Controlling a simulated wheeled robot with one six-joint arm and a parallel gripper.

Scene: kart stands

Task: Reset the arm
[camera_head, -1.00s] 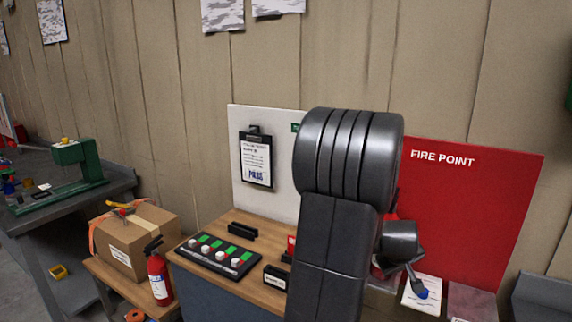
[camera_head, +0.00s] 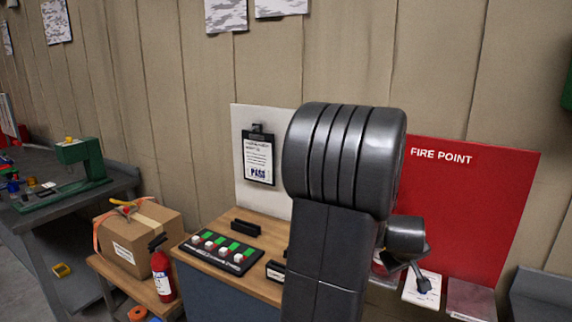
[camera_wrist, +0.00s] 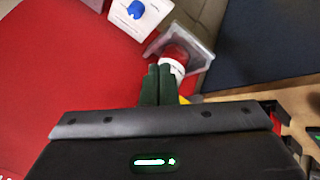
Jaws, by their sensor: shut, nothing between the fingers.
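My gripper (camera_head: 423,284) hangs low in front of the red FIRE POINT board (camera_head: 462,205), partly hidden by my own arm in the head view. In the wrist view its two dark green fingers (camera_wrist: 160,72) are together, with nothing visible between them. A red-and-white object (camera_wrist: 175,62) in a grey, clear-looking holder is just beyond the fingertips; I cannot tell whether they touch. A white card (camera_wrist: 150,14) with a blue knob (camera_wrist: 136,9) lies farther off at the upper left of that view.
A wooden-topped stand (camera_head: 258,283) holds a black panel with white knobs and green labels (camera_head: 221,252). A clipboard (camera_head: 258,160) hangs on a white board. A red extinguisher (camera_head: 162,275) and a cardboard box (camera_head: 138,244) are on a low bench. A workbench (camera_head: 60,215) stands at far left.

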